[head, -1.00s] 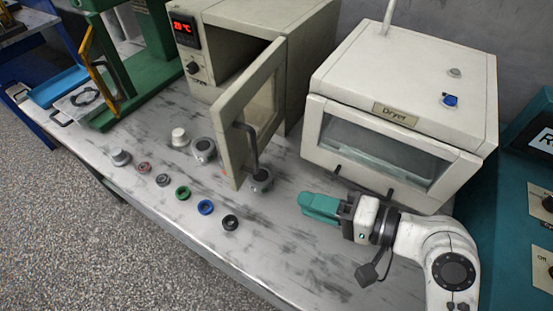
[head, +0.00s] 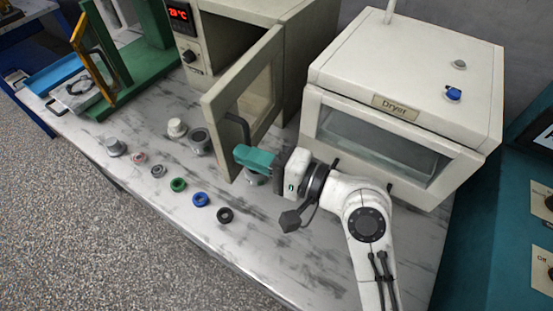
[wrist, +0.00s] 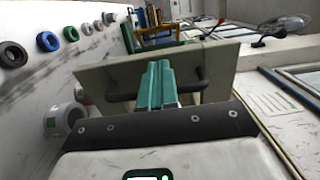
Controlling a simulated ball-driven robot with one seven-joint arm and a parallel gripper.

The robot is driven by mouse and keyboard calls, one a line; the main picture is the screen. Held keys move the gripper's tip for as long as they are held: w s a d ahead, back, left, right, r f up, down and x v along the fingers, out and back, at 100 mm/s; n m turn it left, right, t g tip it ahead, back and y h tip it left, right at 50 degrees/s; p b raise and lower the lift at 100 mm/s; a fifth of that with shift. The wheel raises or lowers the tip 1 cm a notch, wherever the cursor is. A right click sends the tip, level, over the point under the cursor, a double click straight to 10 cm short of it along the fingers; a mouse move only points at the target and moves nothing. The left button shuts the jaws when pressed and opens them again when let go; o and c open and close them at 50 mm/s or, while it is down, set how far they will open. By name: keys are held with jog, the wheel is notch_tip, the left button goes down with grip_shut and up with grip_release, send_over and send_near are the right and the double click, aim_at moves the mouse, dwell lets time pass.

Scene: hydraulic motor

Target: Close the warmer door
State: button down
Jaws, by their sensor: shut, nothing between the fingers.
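The warmer (head: 215,42) stands at the back of the table with its red display lit. Its door (head: 216,112) stands wide open toward the front, with a window and a dark bar handle (head: 240,130) on its face. My gripper (head: 240,153) is shut and empty, its teal fingers right at the handle side of the door. In the wrist view the shut fingers (wrist: 157,78) point at the door (wrist: 105,77) and overlap the middle of the handle (wrist: 203,80). I cannot tell whether they touch it.
The Dryer (head: 400,100) stands to the right of the warmer, behind my arm. Several small rings, including a blue one (head: 200,199), and grey-white parts (head: 200,140) lie on the table left of the door. One part sits under my fingers.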

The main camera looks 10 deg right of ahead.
jog(key=shift+x, duration=1.3)
jog(key=shift+a+p, duration=0.1)
jog(key=shift+p, duration=0.2)
